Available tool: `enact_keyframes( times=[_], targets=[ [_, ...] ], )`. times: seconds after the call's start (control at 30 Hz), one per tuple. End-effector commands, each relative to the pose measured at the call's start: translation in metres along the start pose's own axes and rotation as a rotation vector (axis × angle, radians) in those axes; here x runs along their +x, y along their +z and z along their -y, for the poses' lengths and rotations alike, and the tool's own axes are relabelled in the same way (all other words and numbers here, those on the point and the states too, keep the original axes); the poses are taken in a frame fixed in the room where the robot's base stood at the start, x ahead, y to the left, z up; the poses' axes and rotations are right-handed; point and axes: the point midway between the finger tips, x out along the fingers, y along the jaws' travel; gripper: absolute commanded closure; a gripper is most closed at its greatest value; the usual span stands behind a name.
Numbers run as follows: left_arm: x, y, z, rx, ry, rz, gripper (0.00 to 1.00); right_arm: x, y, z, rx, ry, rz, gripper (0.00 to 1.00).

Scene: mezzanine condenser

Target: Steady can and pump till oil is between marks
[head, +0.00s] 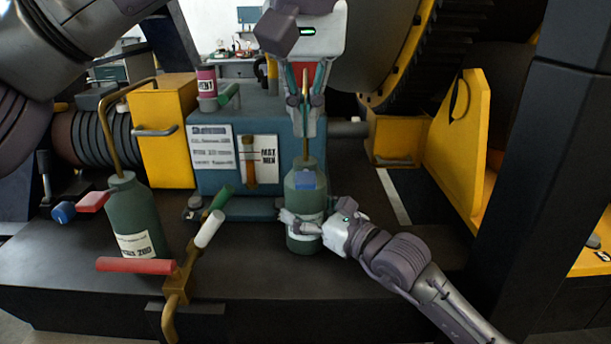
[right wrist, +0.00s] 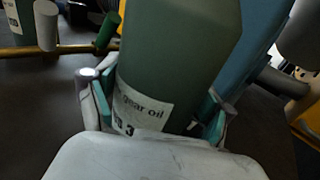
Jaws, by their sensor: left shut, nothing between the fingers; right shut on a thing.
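A green oil can (head: 306,207) stands upright in front of the blue housing (head: 215,110), with a brass rod (head: 305,167) rising from its top. My right gripper (head: 292,226) is shut around the can's lower body; the right wrist view shows its fingers on both sides of the can (right wrist: 175,60), labelled "gear oil". My left gripper (head: 305,130) points down just above the can, its fingers shut by the rod; I cannot tell whether they touch it. A sight gauge (head: 247,160) with MAX and MIN marks is on the housing; its exact oil level is too small to read.
A second green can (head: 136,215) with a bent brass spout stands at left. A brass valve assembly (head: 180,280) with red, white and green handles is in front. A yellow box (head: 163,130) and yellow guard (head: 462,150) flank the housing. A dark post (head: 520,170) stands right.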

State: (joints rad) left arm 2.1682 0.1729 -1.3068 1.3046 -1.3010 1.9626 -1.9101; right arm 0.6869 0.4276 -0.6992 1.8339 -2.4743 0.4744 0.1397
Motion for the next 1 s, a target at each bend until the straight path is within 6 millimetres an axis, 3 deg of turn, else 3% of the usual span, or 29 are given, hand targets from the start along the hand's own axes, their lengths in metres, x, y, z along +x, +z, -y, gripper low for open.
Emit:
enact_keyframes(
  times=[0.37, 0.4, 0.47, 0.83, 1.0],
  targets=[
    [0.000, 0.000, 0.000, 0.000, 0.000, 0.000, 1.00, 0.000, 0.000, 0.001, -0.001, -0.001, 0.000, 0.89],
    [0.000, 0.000, 0.000, 0.000, 0.000, 0.000, 1.00, 0.000, 0.000, 0.001, -0.001, -0.001, 0.000, 0.12],
    [0.000, 0.000, 0.000, 0.000, 0.000, 0.000, 1.00, 0.000, 0.000, 0.001, -0.001, -0.001, 0.000, 0.03],
    [0.000, 0.000, 0.000, 0.000, 0.000, 0.000, 1.00, -0.001, 0.000, 0.000, 0.000, -0.001, 0.000, 0.00],
    [0.000, 0.000, 0.000, 0.000, 0.000, 0.000, 1.00, -0.018, -0.001, 0.001, 0.001, -0.001, -0.001, 0.00]
  ],
)
